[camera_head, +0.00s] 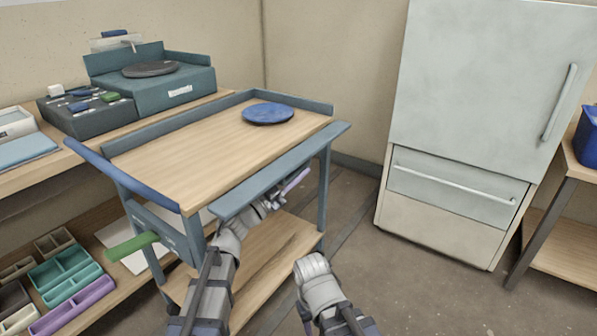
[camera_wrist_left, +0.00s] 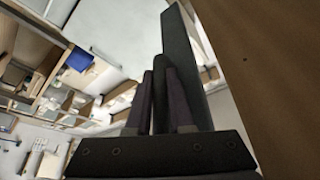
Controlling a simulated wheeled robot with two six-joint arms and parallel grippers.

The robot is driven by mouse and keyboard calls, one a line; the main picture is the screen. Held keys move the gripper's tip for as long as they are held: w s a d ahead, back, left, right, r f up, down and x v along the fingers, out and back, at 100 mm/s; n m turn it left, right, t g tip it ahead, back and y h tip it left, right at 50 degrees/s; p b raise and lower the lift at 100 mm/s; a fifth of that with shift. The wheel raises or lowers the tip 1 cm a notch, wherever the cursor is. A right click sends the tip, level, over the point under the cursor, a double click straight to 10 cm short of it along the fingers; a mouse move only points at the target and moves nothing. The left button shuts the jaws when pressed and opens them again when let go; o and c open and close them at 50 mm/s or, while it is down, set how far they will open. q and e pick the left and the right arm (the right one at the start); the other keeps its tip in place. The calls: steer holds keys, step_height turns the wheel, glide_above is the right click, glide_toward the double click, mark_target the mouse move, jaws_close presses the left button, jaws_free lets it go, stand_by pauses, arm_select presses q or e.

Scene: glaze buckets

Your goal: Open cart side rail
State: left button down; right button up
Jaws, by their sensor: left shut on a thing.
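The cart (camera_head: 205,150) has a wooden top, with upright blue-grey rails along its back and right edges. The blue-grey side rail (camera_head: 285,172) runs along the near long edge, its broad face showing. I cannot tell its exact tilt. My left gripper (camera_head: 277,193) is at this rail's outer side, right of its middle, and partly hidden by it. In the left wrist view, the purple fingers (camera_wrist_left: 162,105) are shut on a thin dark part of the rail (camera_wrist_left: 185,60). My right arm stands low in front of the cart; its fingers do not show.
A blue disc (camera_head: 268,113) lies on the cart top. A workbench with trays (camera_head: 70,285) stands left. A pale fridge (camera_head: 480,90) stands right. The floor between cart and fridge is clear.

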stand_by(0.4)
arm_select(q)
steer(key=c, duration=1.1)
jaws_free()
